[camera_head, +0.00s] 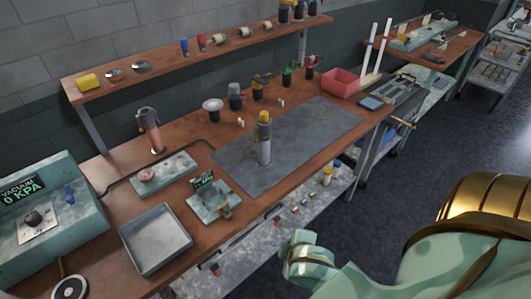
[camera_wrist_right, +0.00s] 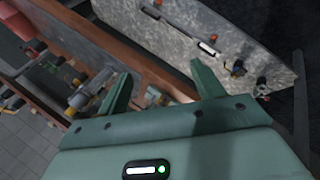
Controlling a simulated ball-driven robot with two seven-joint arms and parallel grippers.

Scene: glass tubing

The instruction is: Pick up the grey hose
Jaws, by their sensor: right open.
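I cannot make out a grey hose for certain in either view. A thin dark line like a tube or cord (camera_head: 106,192) curves over the left part of the brown bench behind the small pale-green plates; I cannot tell whether it is the hose. In the right wrist view my right gripper (camera_wrist_right: 162,88) is open, its two green fingers apart with nothing between them. Beyond the fingers are the bench edge and the mottled grey lower shelf. In the head view my right arm comes in from the lower right, in front of the bench. My left gripper is not in view.
A grey cylinder with a yellow top (camera_head: 264,138) stands on the dark mat (camera_head: 232,160) on the bench. A metal tray (camera_head: 127,236) and a vacuum gauge box (camera_head: 85,222) are at left. A red bin (camera_head: 341,84) stands far right.

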